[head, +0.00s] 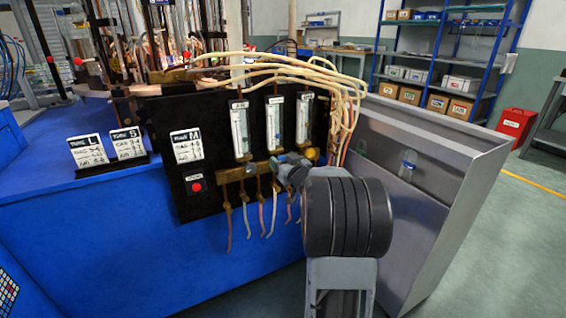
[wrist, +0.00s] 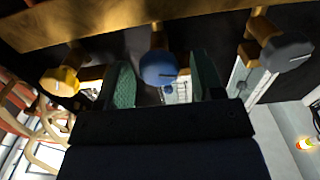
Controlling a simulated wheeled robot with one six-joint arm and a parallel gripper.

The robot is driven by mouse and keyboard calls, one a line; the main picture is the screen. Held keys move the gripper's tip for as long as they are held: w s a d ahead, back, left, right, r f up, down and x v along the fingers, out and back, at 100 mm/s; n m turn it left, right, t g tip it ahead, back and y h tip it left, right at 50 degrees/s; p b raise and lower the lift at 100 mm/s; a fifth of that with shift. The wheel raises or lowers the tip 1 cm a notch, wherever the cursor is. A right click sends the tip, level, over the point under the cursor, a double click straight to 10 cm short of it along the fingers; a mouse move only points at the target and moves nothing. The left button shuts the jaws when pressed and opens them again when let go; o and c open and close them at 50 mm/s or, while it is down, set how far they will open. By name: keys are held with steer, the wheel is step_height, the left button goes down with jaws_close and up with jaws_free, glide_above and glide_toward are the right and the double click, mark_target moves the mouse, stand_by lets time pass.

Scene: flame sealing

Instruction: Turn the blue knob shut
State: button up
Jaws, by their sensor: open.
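The blue knob (wrist: 158,68) shows in the wrist view on a short brass stem below a brass bar (wrist: 85,22). My gripper (wrist: 162,78) is open, with one green-padded finger to the left of the knob and one to the right. Gaps show between the knob and both fingers, so it is not gripped. In the head view my gripper (head: 287,165) is at the brass bar under the flow meters. It covers most of the knob's place there.
A yellow knob (wrist: 60,80) and a grey knob (wrist: 287,50) flank the blue one closely. Thin hoses (head: 270,212) hang below the bar. A black panel (head: 215,115) carries flow meters and a red button (head: 196,187). A metal cabinet (head: 430,180) stands close on the right.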

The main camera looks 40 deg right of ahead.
steer(key=c, duration=0.9)
steer(key=shift+r+m+p, duration=0.1)
steer(key=shift+m+p, duration=0.2)
steer(key=shift+p, duration=0.35)
steer(key=m+p, duration=0.2)
steer(key=p, duration=0.1)
steer(key=shift+r, duration=0.15)
steer(key=m+p, duration=0.2)
steer(key=p, duration=0.1)
steer(key=shift+m, duration=0.4)
steer(key=shift+d+f+m+p, duration=0.1)
steer(key=shift+f+m+p, duration=0.1)
steer(key=shift+m+p, duration=1.8)
steer(key=shift+d+f+m+p, duration=0.15)
steer(key=shift+m+p, duration=1.25)
steer(key=shift+m, duration=1.1)
steer(key=shift+a, duration=0.1)
